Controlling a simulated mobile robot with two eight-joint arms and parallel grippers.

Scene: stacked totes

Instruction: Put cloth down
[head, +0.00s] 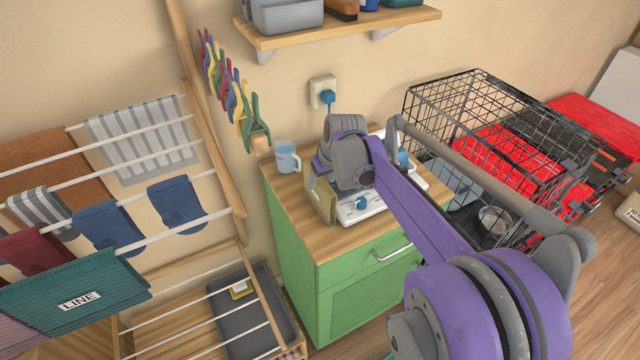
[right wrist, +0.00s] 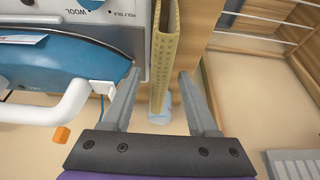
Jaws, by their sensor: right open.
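A thin yellow-tan cloth (head: 322,199) with a dotted surface stands on edge on the wooden top of the green cabinet (head: 352,250). In the right wrist view the cloth (right wrist: 165,50) runs between the two fingers, with a gap on each side. My right gripper (right wrist: 160,73) is open around it. In the head view my right gripper (head: 318,168) is over the cabinet top, mostly hidden behind its own wrist. My left gripper is not in view.
A blue iron (right wrist: 70,75) with a white handle lies right beside the cloth. A light-blue mug (head: 286,158) stands at the cabinet's back left. A drying rack (head: 190,222) with hanging cloths and socks is at left. A wire crate (head: 470,110) is at right.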

